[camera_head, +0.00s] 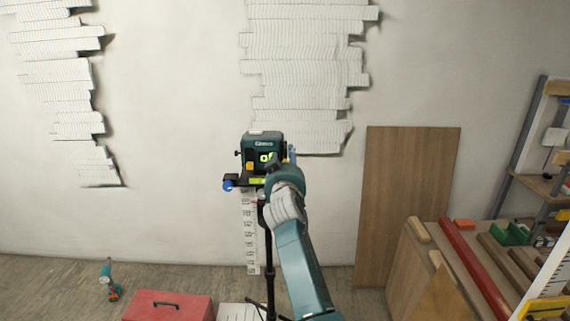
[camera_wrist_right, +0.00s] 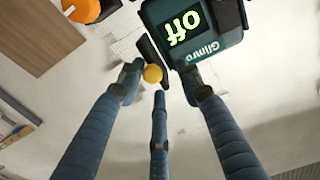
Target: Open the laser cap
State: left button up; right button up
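The laser unit (camera_head: 262,146), a dark teal box with a lit green display, stands on a black tripod (camera_head: 270,250) in front of the wall. In the right wrist view the laser unit (camera_wrist_right: 232,22) fills the top right, and its display reads "off". A round yellow part (camera_wrist_right: 152,73) shows beside it; I cannot tell whether this is the cap. My right gripper (camera_head: 280,162) is at the laser's right side, mostly hidden by my wrist in the head view. My left gripper is not in view.
A blue knob (camera_head: 228,185) sits at the left of the tripod mount. A wooden board (camera_head: 410,200) leans on the wall at right, behind a bench with a red bar (camera_head: 472,265). A red toolbox (camera_head: 165,306) and a drill (camera_head: 108,278) are on the floor at left.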

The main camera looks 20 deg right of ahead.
notch_tip(320, 180, up, 8)
jog(key=shift+a+r, duration=0.1)
jog(key=shift+r, duration=0.05)
jog(key=shift+w, duration=0.1)
